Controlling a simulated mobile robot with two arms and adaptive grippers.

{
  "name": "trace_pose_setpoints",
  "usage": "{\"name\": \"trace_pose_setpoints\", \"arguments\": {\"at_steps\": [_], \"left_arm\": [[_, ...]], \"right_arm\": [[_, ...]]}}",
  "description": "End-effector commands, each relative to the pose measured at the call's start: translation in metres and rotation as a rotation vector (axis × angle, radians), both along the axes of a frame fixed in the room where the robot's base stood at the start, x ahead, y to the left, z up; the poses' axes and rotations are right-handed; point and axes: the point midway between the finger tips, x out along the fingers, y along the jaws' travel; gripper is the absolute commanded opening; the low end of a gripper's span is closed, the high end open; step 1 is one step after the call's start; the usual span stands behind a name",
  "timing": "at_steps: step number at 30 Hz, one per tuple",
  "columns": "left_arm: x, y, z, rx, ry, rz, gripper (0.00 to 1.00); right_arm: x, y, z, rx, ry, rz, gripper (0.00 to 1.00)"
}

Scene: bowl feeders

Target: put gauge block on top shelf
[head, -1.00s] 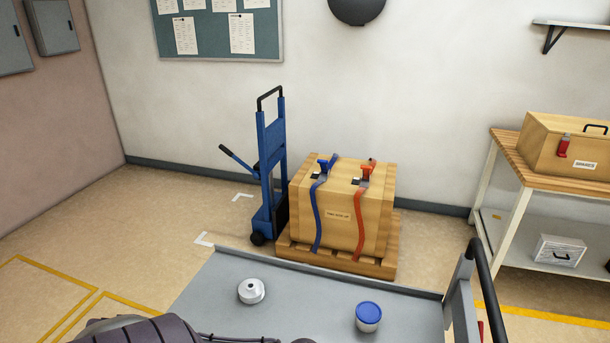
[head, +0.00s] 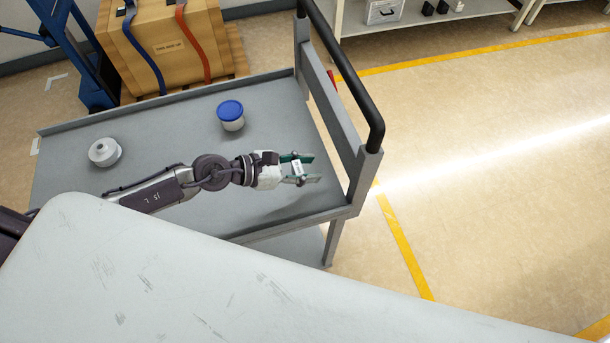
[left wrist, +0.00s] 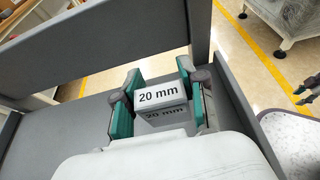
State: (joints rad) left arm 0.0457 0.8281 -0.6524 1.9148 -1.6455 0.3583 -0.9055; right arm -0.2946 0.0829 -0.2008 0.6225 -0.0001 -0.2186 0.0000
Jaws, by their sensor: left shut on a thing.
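The gauge block (left wrist: 161,94) is a small light block marked "20 mm" in the left wrist view. It sits between the teal fingers of my left gripper (head: 314,168), which is shut on it. In the head view the block (head: 297,168) is a small pale piece between the fingers. The gripper is over the right part of the grey cart's upper shelf (head: 180,130), near the end with the black handle. I cannot tell the gap between block and shelf. A lower shelf (head: 290,245) shows partly beneath.
A blue-lidded jar (head: 231,116) and a white round part (head: 104,152) stand on the upper shelf. The cart's upright end frame and black handle (head: 350,85) rise just right of the gripper. A strapped crate (head: 165,50) is behind. The shelf around the gripper is clear.

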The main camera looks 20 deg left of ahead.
Motion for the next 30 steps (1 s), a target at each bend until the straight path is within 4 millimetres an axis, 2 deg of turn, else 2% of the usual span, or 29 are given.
{"name": "trace_pose_setpoints", "arguments": {"at_steps": [1, 4, 7, 13, 26, 27, 30], "left_arm": [[0.007, 0.002, -0.007, 0.000, -0.001, 0.002, 0.03], [0.015, 0.004, -0.010, -0.001, -0.001, 0.000, 0.03], [0.017, 0.005, -0.016, -0.002, 0.001, 0.000, 0.03], [0.017, 0.005, -0.046, -0.002, 0.003, 0.002, 0.03], [0.016, 0.005, -0.053, -0.001, 0.001, -0.001, 0.03], [0.016, 0.005, -0.053, -0.001, 0.001, -0.001, 0.44], [0.016, 0.005, -0.052, -0.001, 0.001, -0.001, 0.61]], "right_arm": [[-0.002, 0.000, -0.006, -0.001, 0.004, 0.000, 0.40], [-0.006, 0.000, -0.008, -0.001, 0.009, -0.001, 0.40], [-0.008, 0.000, -0.011, -0.001, 0.013, -0.001, 0.40], [-0.009, 0.000, -0.021, -0.001, 0.013, -0.002, 0.40], [-0.008, 0.004, -0.025, 0.004, 0.011, -0.004, 0.40], [-0.007, 0.004, -0.024, 0.004, 0.011, -0.004, 0.40], [-0.007, 0.004, -0.023, 0.004, 0.010, -0.004, 0.40]]}}
